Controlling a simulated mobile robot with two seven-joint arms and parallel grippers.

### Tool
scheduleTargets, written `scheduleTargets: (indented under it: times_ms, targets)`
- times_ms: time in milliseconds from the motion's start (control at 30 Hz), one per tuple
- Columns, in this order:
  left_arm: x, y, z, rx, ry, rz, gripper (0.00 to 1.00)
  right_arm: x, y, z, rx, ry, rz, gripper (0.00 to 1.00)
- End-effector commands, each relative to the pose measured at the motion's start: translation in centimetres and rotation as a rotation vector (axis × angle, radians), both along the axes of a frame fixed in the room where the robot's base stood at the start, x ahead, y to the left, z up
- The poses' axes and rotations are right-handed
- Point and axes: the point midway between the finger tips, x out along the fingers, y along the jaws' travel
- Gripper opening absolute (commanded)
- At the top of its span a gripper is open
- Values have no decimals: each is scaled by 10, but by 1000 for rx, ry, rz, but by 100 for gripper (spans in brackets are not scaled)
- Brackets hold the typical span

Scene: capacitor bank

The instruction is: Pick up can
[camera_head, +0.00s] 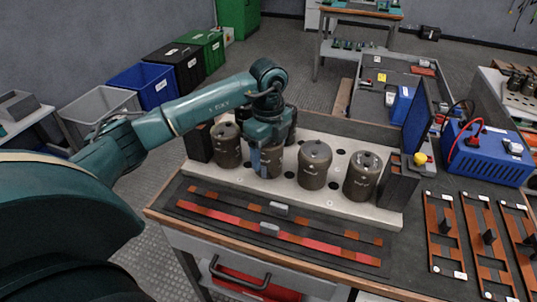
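Several brown-grey cans stand upright in a row on a pale perforated block (300,197) on the workbench. One can (226,146) is at the left, one (314,166) right of centre, and one (362,178) at the right end. My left gripper (267,160) points down over another can (271,163) between the left and right-of-centre ones. Its fingers reach down beside this can's upper part and partly hide it. I cannot tell whether they touch or grip it. The can still appears to rest on the block. My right gripper is out of view.
Flat red and copper strips (290,236) lie in front of the block. A blue panel and a black box (398,182) stand at the block's right end. A blue power unit (488,152) and brown frames (440,235) are farther right. Bins (145,85) stand on the floor behind my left arm.

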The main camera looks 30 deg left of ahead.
Motion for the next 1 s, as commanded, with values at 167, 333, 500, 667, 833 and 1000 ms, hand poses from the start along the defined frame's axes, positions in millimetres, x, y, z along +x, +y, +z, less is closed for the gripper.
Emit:
scheduleTargets:
  times_ms: [167,333,500,667,833,1000]
  targets:
    - [0,0,0,0,0,0,52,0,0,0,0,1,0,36]
    - [0,0,0,0,0,0,38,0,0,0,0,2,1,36]
    - [0,0,0,0,0,0,24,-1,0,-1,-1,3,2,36]
    - [1,0,2,-1,-3,0,22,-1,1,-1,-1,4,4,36]
    - [1,0,8,-2,-4,0,22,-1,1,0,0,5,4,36]
    - [2,0,36,-1,-8,0,22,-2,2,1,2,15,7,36]
